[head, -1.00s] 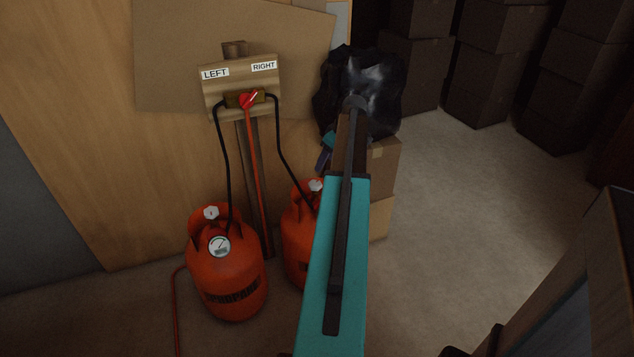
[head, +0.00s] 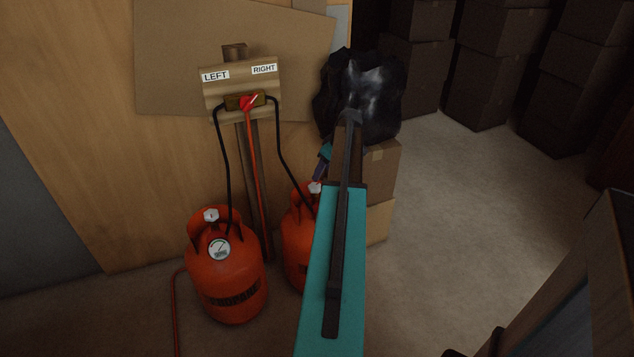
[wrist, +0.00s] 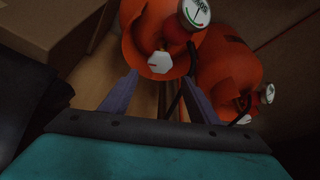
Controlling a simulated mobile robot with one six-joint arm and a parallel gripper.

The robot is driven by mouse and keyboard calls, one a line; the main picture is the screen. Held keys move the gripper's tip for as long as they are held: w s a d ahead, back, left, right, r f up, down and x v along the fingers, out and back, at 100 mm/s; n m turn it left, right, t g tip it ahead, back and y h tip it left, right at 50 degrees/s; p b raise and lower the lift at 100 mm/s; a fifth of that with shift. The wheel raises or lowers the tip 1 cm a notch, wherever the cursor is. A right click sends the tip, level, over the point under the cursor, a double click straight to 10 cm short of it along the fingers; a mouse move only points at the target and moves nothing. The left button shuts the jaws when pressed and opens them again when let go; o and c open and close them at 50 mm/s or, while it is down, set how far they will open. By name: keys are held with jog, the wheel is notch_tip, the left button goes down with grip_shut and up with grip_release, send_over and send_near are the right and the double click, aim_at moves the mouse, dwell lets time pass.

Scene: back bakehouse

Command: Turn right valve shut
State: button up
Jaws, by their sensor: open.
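The right orange cylinder (head: 296,245) stands partly behind my arm. Its white valve knob (head: 315,187) shows just left of my arm; in the wrist view the white six-sided knob (wrist: 160,64) lies beyond my fingertips, between their lines. A gauge (wrist: 195,12) sits beside it. My gripper (head: 322,163) has purple fingers and is just above the knob in the head view. In the wrist view my gripper (wrist: 160,82) is open, nothing between its fingers. Whether a finger touches the knob, I cannot tell.
The left orange cylinder (head: 228,285) with gauge and white knob (head: 211,215) stands close by. Black hoses run up to a board (head: 236,76) labelled LEFT and RIGHT with a red lever (head: 247,103). Cartons (head: 381,165) and a black bag (head: 385,95) stand behind my arm.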

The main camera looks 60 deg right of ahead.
aim_at(316, 186)
jog(key=x, duration=0.9)
jog(key=shift+c, duration=0.3)
